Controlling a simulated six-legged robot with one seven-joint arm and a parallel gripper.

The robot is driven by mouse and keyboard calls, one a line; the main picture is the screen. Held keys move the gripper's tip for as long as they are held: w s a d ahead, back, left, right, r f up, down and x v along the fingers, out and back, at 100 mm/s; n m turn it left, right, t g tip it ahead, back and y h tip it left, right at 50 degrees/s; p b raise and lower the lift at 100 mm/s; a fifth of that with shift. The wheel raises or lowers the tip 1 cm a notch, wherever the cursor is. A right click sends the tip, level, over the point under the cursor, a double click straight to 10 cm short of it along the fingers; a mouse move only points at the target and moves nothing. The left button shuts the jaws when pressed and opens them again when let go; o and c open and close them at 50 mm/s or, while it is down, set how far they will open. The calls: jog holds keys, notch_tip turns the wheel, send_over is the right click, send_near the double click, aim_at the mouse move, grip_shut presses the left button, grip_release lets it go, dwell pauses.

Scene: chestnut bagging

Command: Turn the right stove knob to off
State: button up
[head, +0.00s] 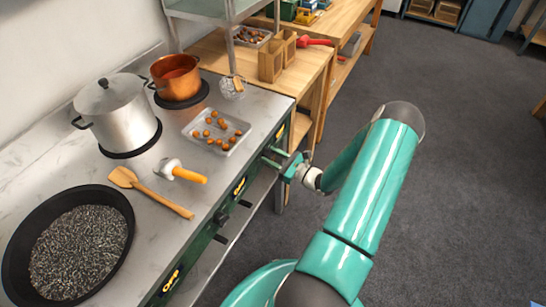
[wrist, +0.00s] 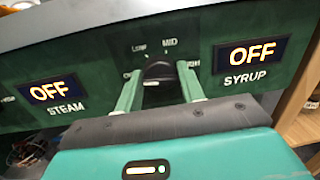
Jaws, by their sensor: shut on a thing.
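The right stove knob (wrist: 158,71) is a dark knob on the green front panel, in the middle of the wrist view. Labels LOW and MID show above it. The lit display (wrist: 245,55) to its right reads OFF, above the word SYRUP. My gripper (wrist: 160,84) has its two green fingers on either side of the knob, shut on it. In the head view my gripper (head: 276,158) reaches the stove's front edge from the right, and the knob is hidden there. Which way the knob points is hard to tell.
Another lit display (wrist: 53,92), above STEAM, also reads OFF. On the counter (head: 185,145) stand a steel pot (head: 115,108), a copper pot (head: 175,74), a tray of chestnuts (head: 207,143), a wooden spatula (head: 150,191) and a black pan (head: 120,215). Open floor (head: 455,150) lies to the right.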

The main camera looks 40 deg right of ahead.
jog(key=shift+a+n, duration=0.2)
jog(key=shift+n, duration=0.6)
jog(key=shift+f, duration=0.1)
jog(key=o, duration=0.9)
jog(key=shift+o, duration=0.2)
jog(key=shift+d, duration=0.1)
jog(key=v, duration=1.3)
jog(key=shift+s+d, duration=0.15)
jog(key=shift+s, duration=0.2)
